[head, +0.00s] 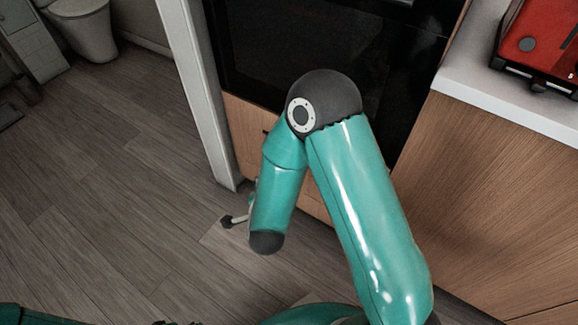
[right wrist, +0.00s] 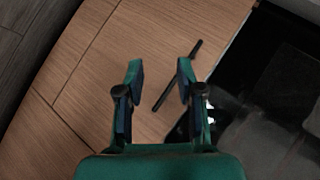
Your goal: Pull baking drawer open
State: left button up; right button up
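The baking drawer (head: 242,122) is a wood-fronted panel low under the black oven, looking shut in the head view; my right arm covers much of it. In the right wrist view, the wooden front (right wrist: 125,55) carries a slim black bar handle (right wrist: 194,50) lying at a slant. My right gripper (right wrist: 160,72) is open, its two fingers apart and pointing at the wood. The handle passes behind the right-hand finger, and I cannot tell whether they touch. Nothing is held between the fingers. My left gripper is not in view.
A black oven (head: 300,50) sits above the drawer; its dark front (right wrist: 275,110) also shows in the right wrist view. A white post (head: 197,90) stands at left. A counter (head: 470,75) with a red appliance (head: 540,45) is at right. The wood floor (head: 100,190) at left is clear.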

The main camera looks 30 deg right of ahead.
pick_arm(q)
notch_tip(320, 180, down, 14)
jog(key=b, duration=1)
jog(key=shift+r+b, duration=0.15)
jog(key=shift+b, duration=0.25)
pick_arm(e)
jog(key=w+d+f+m+h, duration=0.1)
jog(key=w+d+m+h, duration=0.1)
jog(key=d, duration=0.3)
jog(key=w+d+m+h, duration=0.2)
jog(key=w+d+m, duration=0.1)
jog(key=w+d, duration=0.2)
jog(key=w+d+f+m+t+h, duration=0.1)
jog(key=w+d+m+h, duration=0.1)
jog(key=d, duration=0.3)
jog(key=shift+w+d+f+m, duration=0.1)
jog(key=shift+w+f+m, duration=0.2)
jog(key=shift+w+m, duration=0.4)
jog(key=shift+w, duration=0.1)
grip_shut()
jog(key=shift+f, duration=0.1)
